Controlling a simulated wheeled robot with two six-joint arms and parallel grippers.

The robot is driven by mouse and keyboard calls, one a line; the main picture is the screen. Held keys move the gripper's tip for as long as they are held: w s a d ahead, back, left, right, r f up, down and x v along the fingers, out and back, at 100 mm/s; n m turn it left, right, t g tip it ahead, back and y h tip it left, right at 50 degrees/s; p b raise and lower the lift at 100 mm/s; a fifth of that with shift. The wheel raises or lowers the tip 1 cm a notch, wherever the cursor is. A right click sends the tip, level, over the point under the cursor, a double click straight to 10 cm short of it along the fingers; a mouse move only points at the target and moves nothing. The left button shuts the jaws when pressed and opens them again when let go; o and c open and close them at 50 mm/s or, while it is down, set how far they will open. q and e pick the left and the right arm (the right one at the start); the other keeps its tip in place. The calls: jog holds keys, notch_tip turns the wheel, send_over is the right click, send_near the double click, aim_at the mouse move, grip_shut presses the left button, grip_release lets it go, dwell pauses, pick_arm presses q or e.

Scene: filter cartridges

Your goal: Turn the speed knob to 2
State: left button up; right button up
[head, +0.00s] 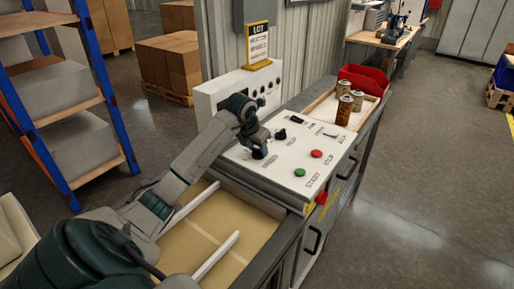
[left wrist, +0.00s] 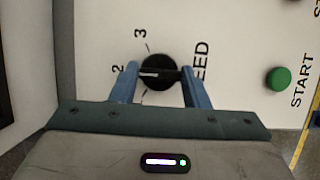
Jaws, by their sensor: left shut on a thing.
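The speed knob (left wrist: 158,86) is black and round with a raised grip bar, on a white panel (left wrist: 225,25). A white line on its bar points left in the left wrist view, roughly toward the printed 2 (left wrist: 118,69). The 3 (left wrist: 139,33) is above it; other marks and part of the word SPEED are hidden by my fingers. My left gripper (left wrist: 160,77) is shut on the knob, a blue finger at each end of the bar. In the head view the left gripper (head: 258,149) is over the panel's left part and mostly hides the knob.
The panel also has a green start button (head: 299,173), a red button (head: 316,154) and another black knob (head: 281,134). A red button (head: 322,197) sticks out at the front corner. Behind are a tray with several cartridges (head: 344,110) and a red bin (head: 358,78).

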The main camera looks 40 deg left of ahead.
pick_arm(q)
jog(key=shift+r, duration=0.1)
jog(key=o, duration=1)
jog(key=shift+c, duration=0.2)
jog(key=b+v, duration=0.2)
jog(key=v, duration=0.8)
jog(key=shift+s+r, duration=0.2)
jog(key=shift+r, duration=0.1)
jog(key=shift+d+f, duration=0.1)
jog(key=shift+d, duration=0.05)
